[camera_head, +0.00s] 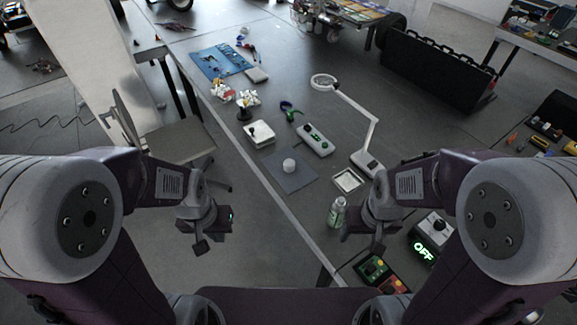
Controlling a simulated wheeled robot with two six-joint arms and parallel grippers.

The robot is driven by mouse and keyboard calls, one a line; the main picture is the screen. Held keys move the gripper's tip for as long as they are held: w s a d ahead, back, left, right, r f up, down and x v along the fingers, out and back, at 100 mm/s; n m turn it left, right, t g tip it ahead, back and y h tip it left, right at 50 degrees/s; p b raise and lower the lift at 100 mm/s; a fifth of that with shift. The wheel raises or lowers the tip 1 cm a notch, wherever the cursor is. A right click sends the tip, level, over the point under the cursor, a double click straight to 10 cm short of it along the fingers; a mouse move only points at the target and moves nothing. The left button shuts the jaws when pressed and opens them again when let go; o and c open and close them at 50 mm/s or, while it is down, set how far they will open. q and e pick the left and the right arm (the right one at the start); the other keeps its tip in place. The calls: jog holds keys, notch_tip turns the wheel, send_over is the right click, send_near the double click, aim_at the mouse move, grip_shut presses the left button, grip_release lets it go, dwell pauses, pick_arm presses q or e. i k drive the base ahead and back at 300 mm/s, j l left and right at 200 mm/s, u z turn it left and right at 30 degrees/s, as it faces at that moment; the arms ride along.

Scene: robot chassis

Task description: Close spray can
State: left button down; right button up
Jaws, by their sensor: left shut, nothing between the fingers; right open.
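The spray can (337,212), green and white, stands upright near the front edge of the table. A small white cylinder that looks like its cap (289,165) sits on a dark grey mat (297,181), apart from the can and further back. My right gripper (362,236) is open just right of the can; whether it touches the can I cannot tell. My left gripper (203,243) is shut and empty, pointing down left of the table edge, away from the can and the cap.
Behind the mat are a white box (260,134) and a grey-green button device (315,140). A magnifier lamp (371,132) and a small white tray (348,180) are to the right. An "OFF" display box (424,250) and a red-green button box (373,268) sit near my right arm. A chair (178,140) stands left.

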aim_at(335, 219)
jog(key=i+j+z, duration=0.25)
jog(key=z, duration=0.2)
jog(key=i+j+z, duration=0.15)
jog(key=j+z, duration=0.35)
jog(key=i+j+z, duration=0.1)
jog(key=j+z, duration=0.2)
jog(key=z, duration=0.15)
jog(key=j+z, duration=0.9)
